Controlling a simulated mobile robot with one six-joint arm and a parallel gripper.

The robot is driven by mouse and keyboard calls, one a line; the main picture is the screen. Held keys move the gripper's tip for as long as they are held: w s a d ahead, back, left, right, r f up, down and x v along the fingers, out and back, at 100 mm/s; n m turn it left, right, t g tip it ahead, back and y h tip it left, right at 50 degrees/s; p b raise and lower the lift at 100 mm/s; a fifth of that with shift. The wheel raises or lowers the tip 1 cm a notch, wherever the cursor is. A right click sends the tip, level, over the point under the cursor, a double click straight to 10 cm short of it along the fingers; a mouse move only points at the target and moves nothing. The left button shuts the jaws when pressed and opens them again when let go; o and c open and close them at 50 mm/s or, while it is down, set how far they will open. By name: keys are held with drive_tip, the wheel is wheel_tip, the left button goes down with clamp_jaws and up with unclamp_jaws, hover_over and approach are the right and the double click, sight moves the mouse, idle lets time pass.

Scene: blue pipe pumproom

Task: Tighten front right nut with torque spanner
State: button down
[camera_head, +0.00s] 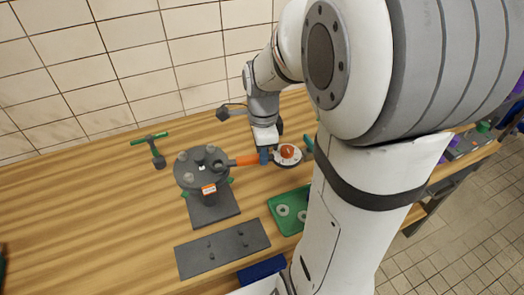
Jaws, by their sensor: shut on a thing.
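The torque spanner (245,160), with an orange handle and a dark head, lies about level, pointing left from my gripper (266,154). My gripper is shut on its right end; the fingers are small and partly hidden here. The spanner's head reaches the right side of a dark round flange (203,181) on a stand. Several grey nuts or bolt heads stand on the flange, such as one at its left front (188,177). The right front nut is at or under the spanner's head; I cannot tell whether the head is seated on it.
A dark plate with pegs (222,249), a green tray (287,227) with pale rings and a blue block (262,268) lie in front. A pale disc with a red part (288,153) sits right of my gripper.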

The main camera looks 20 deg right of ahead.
drive_tip(key=shift+r+p, duration=0.95)
drive_tip(key=shift+r, duration=0.5)
drive_tip(key=shift+f, duration=0.1)
